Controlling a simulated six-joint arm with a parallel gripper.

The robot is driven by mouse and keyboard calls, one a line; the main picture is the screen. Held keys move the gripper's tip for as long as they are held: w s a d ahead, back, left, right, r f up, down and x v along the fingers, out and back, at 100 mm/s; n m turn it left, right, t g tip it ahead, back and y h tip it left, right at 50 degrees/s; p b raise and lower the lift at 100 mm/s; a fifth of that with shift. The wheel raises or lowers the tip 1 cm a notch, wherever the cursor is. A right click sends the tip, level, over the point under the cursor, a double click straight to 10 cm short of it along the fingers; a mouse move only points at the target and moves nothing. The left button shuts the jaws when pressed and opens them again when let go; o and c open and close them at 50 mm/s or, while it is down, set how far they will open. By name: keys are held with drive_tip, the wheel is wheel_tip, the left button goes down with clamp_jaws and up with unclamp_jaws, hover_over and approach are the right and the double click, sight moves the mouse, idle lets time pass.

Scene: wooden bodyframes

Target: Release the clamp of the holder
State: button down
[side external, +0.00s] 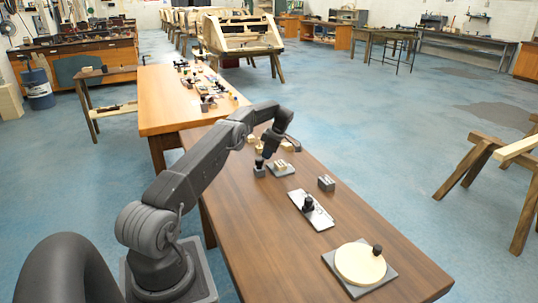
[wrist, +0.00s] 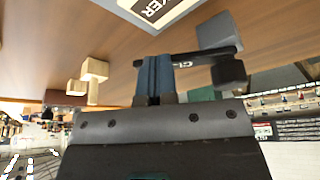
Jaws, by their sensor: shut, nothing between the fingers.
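In the wrist view, a black bar (wrist: 194,58) with light lettering that starts "CL" runs across behind my fingers, beside a grey block (wrist: 216,30). A black knob-like piece (wrist: 229,72) sits below the bar's right end. My gripper (wrist: 155,66) is shut and empty, its blue-grey fingers overlapping the bar; I cannot tell whether they touch it. In the side view, my gripper (side external: 268,153) is low over the table, close to a small dark block with a black top (side external: 259,168). The clamp lettering is too small to read there.
On the wooden table (side external: 240,240) are a grey plate with a cream piece (side external: 281,169), a grey block (side external: 326,183), a white labelled plate (side external: 318,216) with a black knob, and a round wooden disc (side external: 358,265). Wooden blocks (wrist: 93,75) stand left of my fingers in the wrist view.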

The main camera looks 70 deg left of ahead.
drive_tip(key=shift+s+a, duration=0.9)
drive_tip(key=shift+s, duration=0.3)
idle(0.6)
drive_tip(key=v, duration=0.7)
drive_tip(key=shift+r, duration=0.25)
drive_tip(key=shift+w, duration=0.15)
